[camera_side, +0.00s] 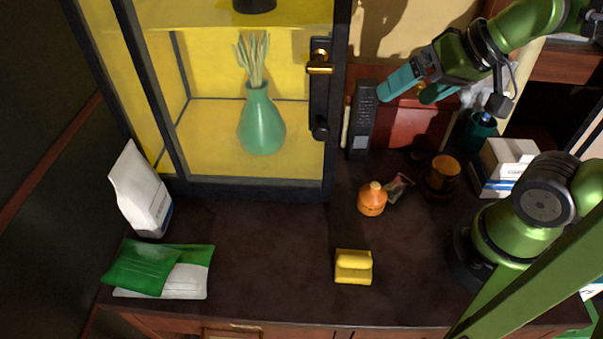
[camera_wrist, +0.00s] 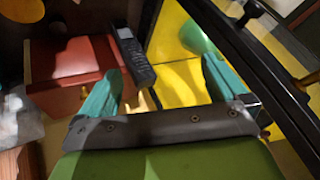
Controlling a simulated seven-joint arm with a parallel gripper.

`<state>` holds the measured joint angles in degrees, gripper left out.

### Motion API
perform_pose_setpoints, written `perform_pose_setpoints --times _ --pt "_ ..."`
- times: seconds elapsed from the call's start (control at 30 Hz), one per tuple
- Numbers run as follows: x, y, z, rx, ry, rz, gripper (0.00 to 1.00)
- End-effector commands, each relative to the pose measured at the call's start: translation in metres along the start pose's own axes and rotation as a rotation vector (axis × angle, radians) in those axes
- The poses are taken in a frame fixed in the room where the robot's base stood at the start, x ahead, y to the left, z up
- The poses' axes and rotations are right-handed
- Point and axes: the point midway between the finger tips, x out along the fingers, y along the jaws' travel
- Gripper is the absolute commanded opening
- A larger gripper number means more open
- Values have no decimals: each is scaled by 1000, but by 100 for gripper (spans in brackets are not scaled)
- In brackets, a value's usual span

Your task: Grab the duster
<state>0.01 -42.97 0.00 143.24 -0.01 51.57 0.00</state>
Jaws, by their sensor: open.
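A pale, fluffy thing (camera_side: 474,98) that looks like the duster's head stands above a teal cup (camera_side: 480,131) at the back right. It is partly hidden by my arm. In the wrist view a pale fluffy shape (camera_wrist: 18,118) shows at the left edge, outside my fingers. My gripper (camera_side: 404,96) has teal fingers, spread apart with nothing between them. It is raised near a black upright handset (camera_side: 362,120), left of the fluffy thing. In the wrist view my gripper (camera_wrist: 162,70) faces the handset and the yellow cabinet.
A glass cabinet door with a black frame (camera_side: 338,170) is at left. An orange bottle (camera_side: 371,199), a dark orange-topped jar (camera_side: 441,173), white boxes (camera_side: 506,165) and a yellow sponge-like block (camera_side: 353,267) stand on the dark top. Its front middle is mostly clear.

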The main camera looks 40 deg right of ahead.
Motion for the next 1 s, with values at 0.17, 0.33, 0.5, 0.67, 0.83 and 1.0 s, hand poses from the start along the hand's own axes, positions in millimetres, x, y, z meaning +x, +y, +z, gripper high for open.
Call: perform_pose_setpoints --times 0.17,0.33,0.5,0.67,0.83,1.0 --pt "0 0 0 0 0 0 100" --pt "13 -7 10 -32 -67 -4 100" --pt "50 -28 41 -32 -297 11 100" --pt "84 -50 88 104 -564 109 100" --pt "104 -64 132 305 -756 281 100" --pt "104 -72 143 509 -806 390 100"
